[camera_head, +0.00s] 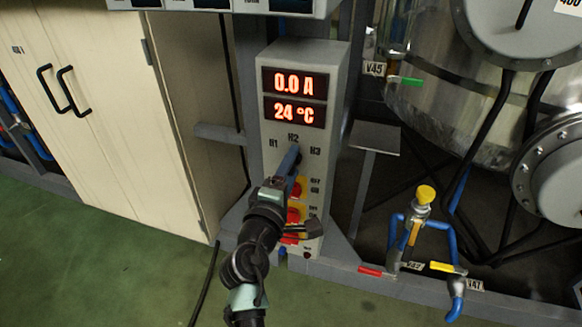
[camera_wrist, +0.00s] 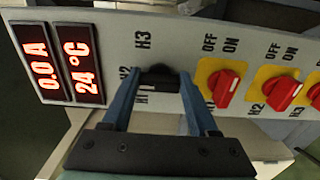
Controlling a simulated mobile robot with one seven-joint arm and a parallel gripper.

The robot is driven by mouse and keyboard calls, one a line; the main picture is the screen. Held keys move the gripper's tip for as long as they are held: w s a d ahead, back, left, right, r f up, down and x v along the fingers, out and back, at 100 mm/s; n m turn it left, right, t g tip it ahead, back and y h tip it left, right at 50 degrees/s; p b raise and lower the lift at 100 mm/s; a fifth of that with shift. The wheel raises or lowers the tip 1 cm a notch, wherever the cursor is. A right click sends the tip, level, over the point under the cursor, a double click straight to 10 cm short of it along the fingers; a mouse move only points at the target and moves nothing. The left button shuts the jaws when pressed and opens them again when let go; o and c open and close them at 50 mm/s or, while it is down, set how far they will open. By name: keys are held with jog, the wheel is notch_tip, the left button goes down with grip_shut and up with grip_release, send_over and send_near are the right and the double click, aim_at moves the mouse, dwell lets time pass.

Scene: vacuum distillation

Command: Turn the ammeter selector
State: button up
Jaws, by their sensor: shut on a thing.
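The ammeter selector (camera_wrist: 160,74) is a black knob on the grey control panel (camera_wrist: 190,40), with labels H1, H2 and H3 around it. In the wrist view, the two blue fingers of my gripper (camera_wrist: 157,88) reach to both sides of the knob and are shut on it. In the head view my gripper (camera_head: 291,158) meets the panel just below the H2 label and mostly hides the knob. I cannot tell exactly which label the knob points to. The red display above reads 0.0 A (camera_head: 294,83) and 24 °C (camera_head: 294,111).
Red rotary switches on yellow plates (camera_wrist: 223,87) marked OFF and ON sit just below the selector, close to my gripper. A beige cabinet (camera_head: 110,110) stands left. Metal tanks (camera_head: 450,100), blue pipes and a yellow-capped valve (camera_head: 425,194) stand right. Green floor is open at the lower left.

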jog(key=o, duration=1.4)
jog(key=p+v, duration=0.2)
jog(key=v, duration=1.1)
jog(key=w+d+r+m+t, duration=0.15)
jog(key=r+m, duration=0.35)
jog(key=r, duration=0.7)
jog(key=d+r+m+t, duration=0.2)
jog(key=r+m, duration=0.3)
jog(key=r, duration=0.7)
jog(key=s+r+m+t+y, duration=0.25)
jog(key=s+r, duration=0.45)
jog(key=r, duration=0.4)
jog(key=s+r+m+t+y, duration=0.2)
jog(key=s+r+t+y, duration=0.15)
jog(key=s+r, duration=0.55)
jog(key=shift+t, duration=0.35)
jog(key=w+r+p, duration=0.1)
jog(key=r+p, duration=1)
jog(key=w+r+p, duration=0.1)
jog(key=r+p, duration=1)
jog(key=r, duration=0.1)
jog(key=w+r+p, duration=0.1)
jog(key=r+p, duration=1)
jog(key=r, duration=0.1)
jog(key=shift+p, duration=0.4)
